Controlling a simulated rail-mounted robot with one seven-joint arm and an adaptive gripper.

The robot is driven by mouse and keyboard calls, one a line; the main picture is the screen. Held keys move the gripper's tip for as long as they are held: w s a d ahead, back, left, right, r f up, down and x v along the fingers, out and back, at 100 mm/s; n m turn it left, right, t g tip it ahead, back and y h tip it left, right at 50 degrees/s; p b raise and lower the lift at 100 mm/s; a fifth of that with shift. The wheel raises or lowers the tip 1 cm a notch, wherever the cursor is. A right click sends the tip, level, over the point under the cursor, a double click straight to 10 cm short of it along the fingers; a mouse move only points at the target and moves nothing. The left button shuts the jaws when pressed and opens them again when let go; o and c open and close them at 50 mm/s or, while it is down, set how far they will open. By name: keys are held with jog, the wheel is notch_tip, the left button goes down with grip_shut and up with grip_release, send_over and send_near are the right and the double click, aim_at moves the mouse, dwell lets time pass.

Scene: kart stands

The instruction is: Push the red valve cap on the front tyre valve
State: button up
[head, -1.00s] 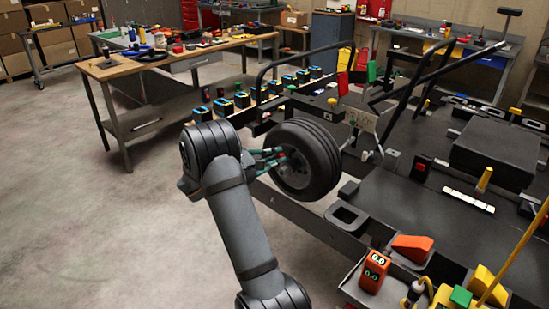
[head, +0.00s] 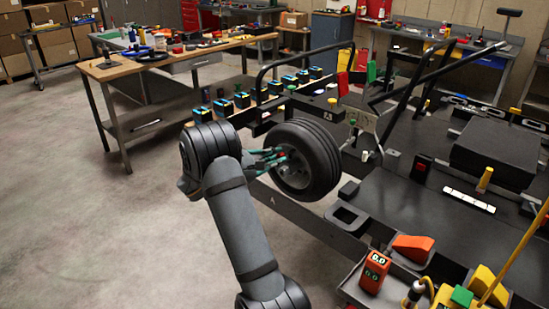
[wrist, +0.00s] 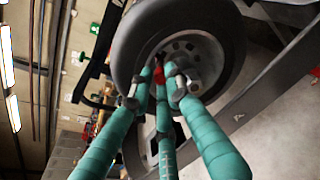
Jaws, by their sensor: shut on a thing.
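The front tyre (head: 318,160) is a black wheel on the kart at the middle of the head view. It also fills the upper part of the wrist view (wrist: 125,45), with its grey rim and holes (wrist: 205,52) showing. My gripper (head: 278,157) has teal fingers and reaches from the left to the wheel's hub face. In the wrist view my gripper (wrist: 160,82) is shut, with the red valve cap (wrist: 159,72) at its fingertips against the rim. The fingers partly cover the cap, and the valve stem is hidden.
The kart's dark frame and floor (head: 400,215) lie right of the wheel. A tray at the lower right holds an orange gauge (head: 374,271) and other tools. A wooden-topped workbench (head: 120,72) stands behind at left. The concrete floor (head: 90,220) at left is clear.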

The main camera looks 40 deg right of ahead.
aim_at(278, 156)
jog(key=shift+b+x, duration=0.45)
jog(key=shift+x, duration=1.05)
jog(key=o, duration=0.8)
jog(key=v, duration=1.2)
jog(key=x, duration=1.2)
jog(key=shift+s+a+r, duration=0.1)
jog(key=shift+a, duration=0.35)
